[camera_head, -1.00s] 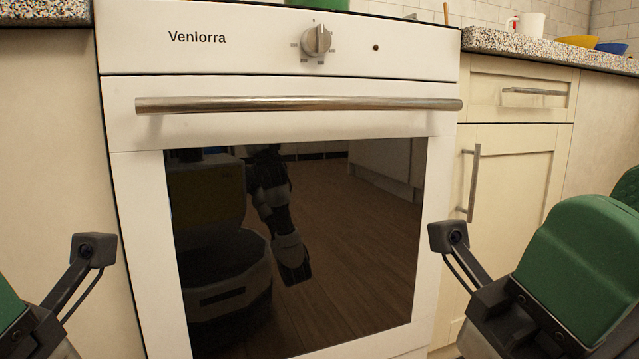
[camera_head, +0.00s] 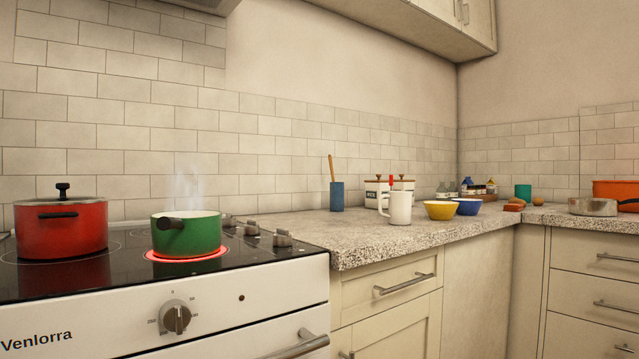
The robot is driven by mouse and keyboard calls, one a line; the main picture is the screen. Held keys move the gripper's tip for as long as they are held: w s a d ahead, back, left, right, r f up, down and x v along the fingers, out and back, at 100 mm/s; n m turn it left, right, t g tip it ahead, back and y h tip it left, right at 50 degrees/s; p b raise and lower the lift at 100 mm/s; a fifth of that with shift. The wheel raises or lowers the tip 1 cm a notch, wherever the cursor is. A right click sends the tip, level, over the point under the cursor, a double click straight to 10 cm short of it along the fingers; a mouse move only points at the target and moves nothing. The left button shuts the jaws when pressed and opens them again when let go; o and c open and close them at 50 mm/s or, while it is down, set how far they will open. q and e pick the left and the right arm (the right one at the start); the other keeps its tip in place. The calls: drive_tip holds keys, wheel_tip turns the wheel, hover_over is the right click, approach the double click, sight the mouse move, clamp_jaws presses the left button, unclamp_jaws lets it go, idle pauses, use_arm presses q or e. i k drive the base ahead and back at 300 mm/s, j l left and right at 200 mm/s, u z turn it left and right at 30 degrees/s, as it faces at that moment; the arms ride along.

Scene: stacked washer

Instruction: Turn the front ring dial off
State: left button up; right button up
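The front ring (camera_head: 153,255) glows red on the black glass hob. A green pot (camera_head: 200,238) stands on it and steam rises above the pot. A row of silver dials runs along the hob's right edge. The nearest dial (camera_head: 282,238) is at the front right corner, with another dial (camera_head: 251,229) behind it and a further one (camera_head: 228,220) farther back. Their markings are too small to read, so I cannot tell which serves the front ring. A larger dial (camera_head: 176,318) with numbers is on the oven's white front panel. Neither of my grippers is in view.
A red lidded pot (camera_head: 62,228) stands on the hob's left. The oven's bar handle (camera_head: 298,345) juts out below. The speckled counter (camera_head: 375,240) to the right holds a white mug (camera_head: 400,207), a yellow bowl (camera_head: 440,210), a blue bowl (camera_head: 468,207) and a blue holder (camera_head: 337,196).

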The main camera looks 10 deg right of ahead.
sight(282, 238)
drive_tip(key=i+z, duration=0.2)
drive_tip(key=z, duration=0.25)
drive_tip(key=i+j+z, duration=0.2)
drive_tip(key=z, duration=0.25)
